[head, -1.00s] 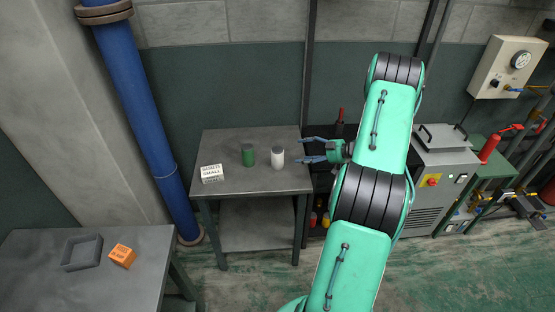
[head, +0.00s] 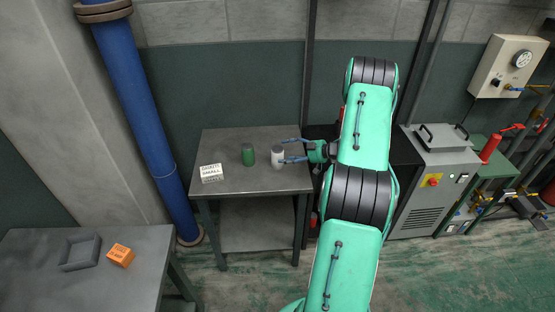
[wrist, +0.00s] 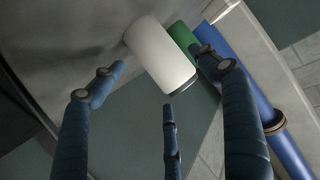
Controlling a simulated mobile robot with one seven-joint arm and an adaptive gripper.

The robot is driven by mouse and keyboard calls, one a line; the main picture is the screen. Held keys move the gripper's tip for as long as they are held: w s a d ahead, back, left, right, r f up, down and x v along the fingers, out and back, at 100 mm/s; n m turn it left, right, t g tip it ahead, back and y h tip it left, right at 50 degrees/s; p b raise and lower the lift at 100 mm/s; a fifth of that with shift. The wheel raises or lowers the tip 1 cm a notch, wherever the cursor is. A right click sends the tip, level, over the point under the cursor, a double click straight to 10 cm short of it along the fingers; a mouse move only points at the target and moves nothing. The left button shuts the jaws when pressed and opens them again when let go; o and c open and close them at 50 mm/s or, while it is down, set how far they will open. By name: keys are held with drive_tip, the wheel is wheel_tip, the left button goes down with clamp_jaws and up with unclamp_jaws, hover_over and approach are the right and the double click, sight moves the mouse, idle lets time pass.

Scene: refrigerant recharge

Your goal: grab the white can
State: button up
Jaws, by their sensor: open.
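The white can (head: 277,158) stands upright on the grey table, right of the green can (head: 248,155). My gripper (head: 283,151) reaches in from the right with its blue fingers spread, their tips at the white can's right side. In the wrist view the white can (wrist: 161,56) lies just ahead, between the left and right fingertips, with the third finger below it. My gripper (wrist: 160,74) is open and holds nothing. Whether any fingertip touches the can, I cannot tell. The green can (wrist: 183,36) shows partly behind the white can.
A white labelled box (head: 211,173) sits at the left of the grey table (head: 235,186). A blue pipe (head: 136,110) rises left of it. An orange box (head: 120,255) and a grey tray (head: 66,266) are on the nearer table. A grey machine (head: 432,165) stands at the right.

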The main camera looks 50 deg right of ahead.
sight(278, 147)
drive_tip(key=shift+w, duration=0.1)
drive_tip(key=shift+b+x, duration=0.65)
drive_tip(key=shift+x, duration=1.85)
drive_tip(key=shift+f, duration=0.1)
drive_tip(key=c, duration=1.3)
drive_tip(key=shift+o, duration=0.2)
wheel_tip(278, 147, up, 4)
drive_tip(key=shift+f+p, duration=0.15)
drive_tip(key=shift+p, duration=0.4)
drive_tip(key=s+a, duration=0.3)
drive_tip(key=s, duration=0.1)
drive_tip(key=s+a+r+p, duration=0.1)
drive_tip(key=s+a, duration=0.3)
drive_tip(key=s+a+p, duration=0.1)
drive_tip(key=s+a, duration=0.2)
drive_tip(key=s, duration=0.1)
drive_tip(key=shift+a+r, duration=0.2)
drive_tip(key=shift+a, duration=0.2)
